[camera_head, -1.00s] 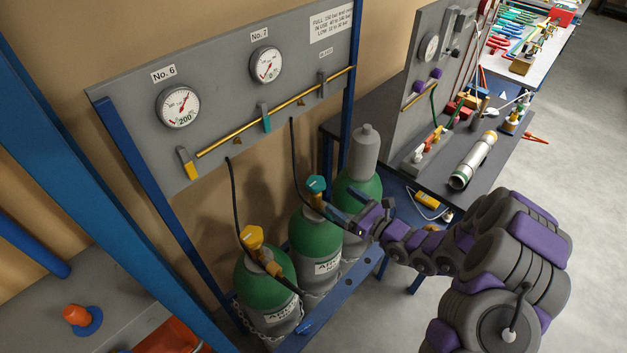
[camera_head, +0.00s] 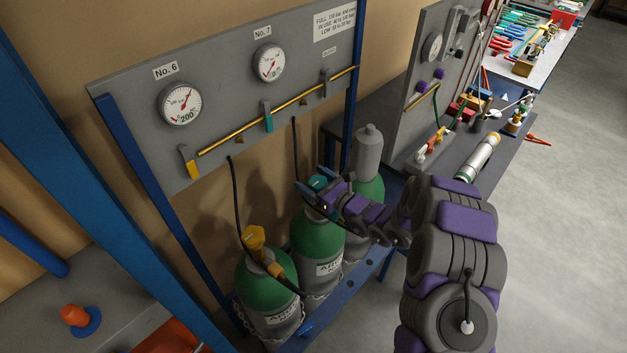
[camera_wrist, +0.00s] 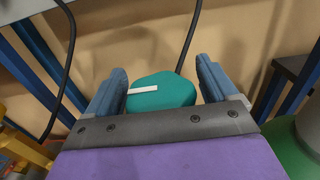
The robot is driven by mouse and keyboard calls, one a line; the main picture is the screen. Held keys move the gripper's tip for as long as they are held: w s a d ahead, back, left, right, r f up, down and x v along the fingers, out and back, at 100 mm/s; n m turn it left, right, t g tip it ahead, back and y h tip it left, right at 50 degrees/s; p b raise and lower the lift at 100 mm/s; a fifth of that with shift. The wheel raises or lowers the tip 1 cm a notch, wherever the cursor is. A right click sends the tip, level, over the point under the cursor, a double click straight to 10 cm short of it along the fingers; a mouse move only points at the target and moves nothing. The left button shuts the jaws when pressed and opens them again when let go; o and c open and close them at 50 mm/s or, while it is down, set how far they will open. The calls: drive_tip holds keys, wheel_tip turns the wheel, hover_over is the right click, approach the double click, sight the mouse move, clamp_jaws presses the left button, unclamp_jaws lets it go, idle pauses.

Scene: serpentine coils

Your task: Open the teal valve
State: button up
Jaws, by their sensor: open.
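The teal valve (camera_head: 318,183) is a knob on top of the middle green gas cylinder (camera_head: 316,238), below gauge No. 7. In the wrist view the teal knob (camera_wrist: 162,92), with a white bar mark on it, lies between the two blue fingers. My gripper (camera_head: 312,193) is open at the knob, one finger on each side, with a visible gap at the right finger. Whether the left finger touches the knob I cannot tell. My gripper also shows in the wrist view (camera_wrist: 160,88). The lower part of the knob is hidden behind my gripper's palm.
A cylinder with a yellow valve (camera_head: 254,238) stands to the left; a grey-capped cylinder (camera_head: 367,150) stands behind to the right. Black hoses run down from the gauge panel (camera_head: 225,100). A blue rack post (camera_head: 357,70) and a cluttered bench (camera_head: 480,165) are at right.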

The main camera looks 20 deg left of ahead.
drive_tip(key=c, duration=1)
drive_tip(key=shift+o, duration=0.2)
